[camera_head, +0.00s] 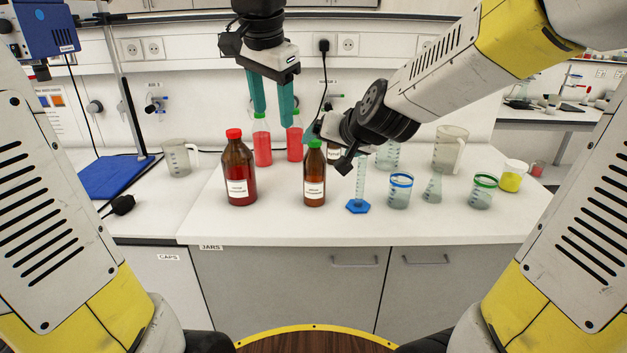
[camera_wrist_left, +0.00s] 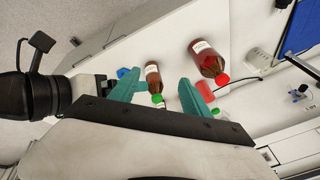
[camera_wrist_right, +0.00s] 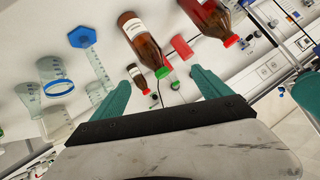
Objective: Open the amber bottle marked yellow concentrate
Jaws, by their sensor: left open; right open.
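An amber bottle with a green cap (camera_head: 314,178) and white label stands upright on the bench; its print is too small to read. A larger amber bottle with a red cap (camera_head: 239,172) stands to its left. A small red-capped amber bottle (camera_wrist_right: 138,78) shows in the right wrist view and is mostly hidden in the head view. My left gripper (camera_head: 272,118) is open and empty, pointing down, above and behind the two front bottles. My right gripper (camera_head: 311,131) is open and empty, beside and just above the green cap, which shows beyond its fingers in the right wrist view (camera_wrist_right: 162,72).
Two red-filled containers (camera_head: 262,146) stand behind the bottles. A blue-footed cylinder (camera_head: 358,206), blue-rimmed beaker (camera_head: 399,192), green-rimmed beaker (camera_head: 483,192) and yellow jar (camera_head: 512,177) stand to the right. A stand on a blue base (camera_head: 112,178) is at left. The bench front is clear.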

